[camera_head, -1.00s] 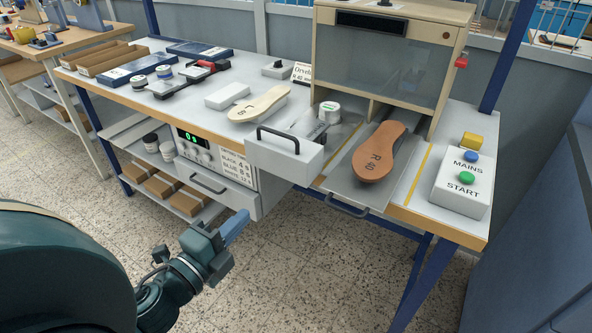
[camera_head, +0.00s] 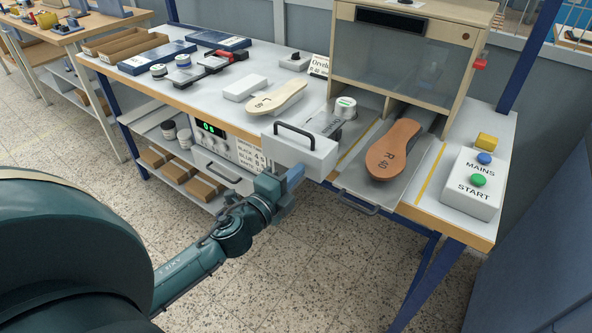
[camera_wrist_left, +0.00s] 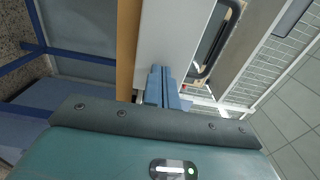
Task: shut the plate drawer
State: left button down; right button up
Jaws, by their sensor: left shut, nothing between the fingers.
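The plate drawer (camera_head: 318,155) is a white block-like front with a dark bar handle (camera_head: 296,130). It stands out past the bench edge, with a grey plate (camera_head: 325,122) behind the front. My left gripper (camera_head: 296,174) has its blue fingers shut with nothing between them, at the lower part of the drawer front. In the left wrist view the closed fingertips (camera_wrist_left: 163,70) lie against or just before the white drawer front (camera_wrist_left: 175,30), and the handle (camera_wrist_left: 215,45) is to their right. I cannot tell whether they touch. My right gripper is not in view.
Right of the drawer, a tray (camera_head: 355,185) holds a brown R 40 sole (camera_head: 394,150) below the press housing (camera_head: 410,60). A pale sole (camera_head: 276,98) lies on the bench. A MAINS/START box (camera_head: 472,185) stands at right. The floor in front is clear.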

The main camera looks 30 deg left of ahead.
pick_arm(q)
jog(key=shift+w, duration=0.25)
